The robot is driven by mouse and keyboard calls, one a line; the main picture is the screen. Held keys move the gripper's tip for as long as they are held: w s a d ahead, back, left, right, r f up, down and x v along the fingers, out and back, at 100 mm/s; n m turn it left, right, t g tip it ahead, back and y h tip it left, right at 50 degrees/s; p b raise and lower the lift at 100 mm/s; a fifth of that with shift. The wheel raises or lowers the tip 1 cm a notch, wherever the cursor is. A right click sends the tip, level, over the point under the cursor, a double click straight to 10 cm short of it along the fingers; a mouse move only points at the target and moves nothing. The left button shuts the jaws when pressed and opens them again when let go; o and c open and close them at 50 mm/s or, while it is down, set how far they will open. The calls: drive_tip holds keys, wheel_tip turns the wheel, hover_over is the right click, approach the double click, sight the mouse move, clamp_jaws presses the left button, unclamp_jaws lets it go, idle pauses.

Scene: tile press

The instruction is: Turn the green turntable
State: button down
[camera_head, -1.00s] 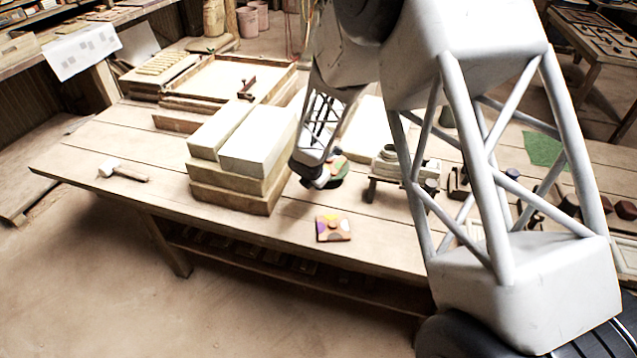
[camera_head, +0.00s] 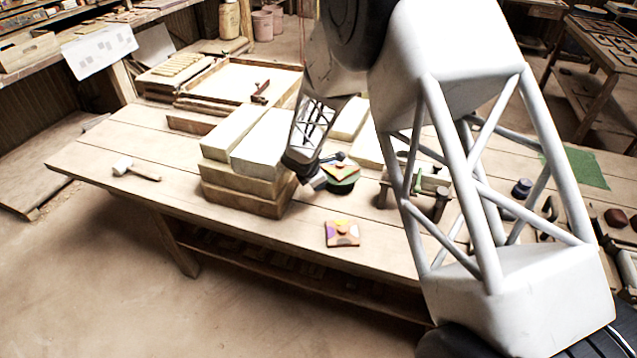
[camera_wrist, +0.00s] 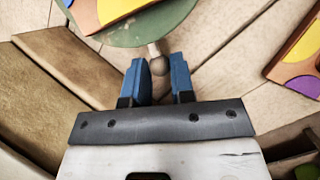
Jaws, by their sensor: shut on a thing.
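The green turntable (camera_head: 345,187) stands on the bench to the right of the wood block stack. A patterned tile (camera_head: 340,172) lies on top of it. In the wrist view the turntable's green disc (camera_wrist: 160,27) shows at the top, with part of the tile (camera_wrist: 105,9) on it. A short handle with a round knob (camera_wrist: 157,65) sticks out from the disc's edge. My gripper (camera_wrist: 159,75) has its blue fingers on both sides of this knob and is shut on it. In the head view my gripper (camera_head: 318,178) is at the turntable's left edge.
A stack of wood blocks (camera_head: 240,185) stands close to the left of my gripper. A patterned tile (camera_head: 342,233) lies in front of the turntable. A small press-like stand (camera_head: 432,190) is to the right. A mallet (camera_head: 135,168) lies far left, with clear bench around it.

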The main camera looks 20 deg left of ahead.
idle(0.3)
drive_tip(key=c, duration=1)
unclamp_jaws()
drive_tip(key=shift+r, duration=0.1)
drive_tip(key=shift+v, duration=3.75)
drive_tip(key=shift+c, duration=0.4)
